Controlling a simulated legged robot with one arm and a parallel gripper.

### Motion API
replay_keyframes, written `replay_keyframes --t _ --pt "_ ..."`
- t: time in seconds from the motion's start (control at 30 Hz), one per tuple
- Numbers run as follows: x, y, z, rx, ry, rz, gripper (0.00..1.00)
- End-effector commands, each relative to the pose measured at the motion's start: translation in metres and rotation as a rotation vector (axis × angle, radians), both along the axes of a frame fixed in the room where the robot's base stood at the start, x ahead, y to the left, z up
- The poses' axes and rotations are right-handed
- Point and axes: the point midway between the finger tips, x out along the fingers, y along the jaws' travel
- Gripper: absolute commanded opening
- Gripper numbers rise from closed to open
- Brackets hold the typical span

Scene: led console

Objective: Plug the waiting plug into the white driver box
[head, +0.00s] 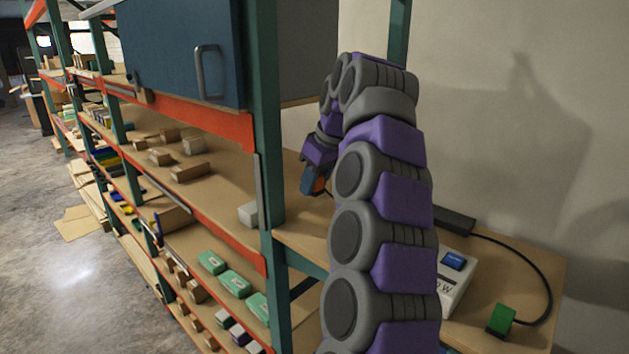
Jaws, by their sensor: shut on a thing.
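The white driver box (455,284) sits on the wooden shelf at the right, partly hidden behind my arm. It has a blue part on top and dark print ending in "W". A green plug (500,318) lies to its right near the shelf's front, on a black cable that curves back to a black block (455,220). My gripper (316,183) is far from both, to the upper left near the teal post. It is shut on a small orange thing, mostly hidden by the jaws; a thin dark line shows beside it.
A teal post (266,120) with an orange beam stands left of my gripper. A blue cabinet (180,50) hangs at upper left. Shelves there hold wooden blocks and green boxes (235,284). A plain wall closes the right side.

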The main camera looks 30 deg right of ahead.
Motion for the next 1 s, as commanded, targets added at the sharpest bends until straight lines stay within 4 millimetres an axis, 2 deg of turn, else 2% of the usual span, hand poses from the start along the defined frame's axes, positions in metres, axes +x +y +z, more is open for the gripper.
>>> replay_keyframes --t 1.0 --pt "-0.044 -0.032 -0.002 0.000 -0.002 -0.001 0.06"
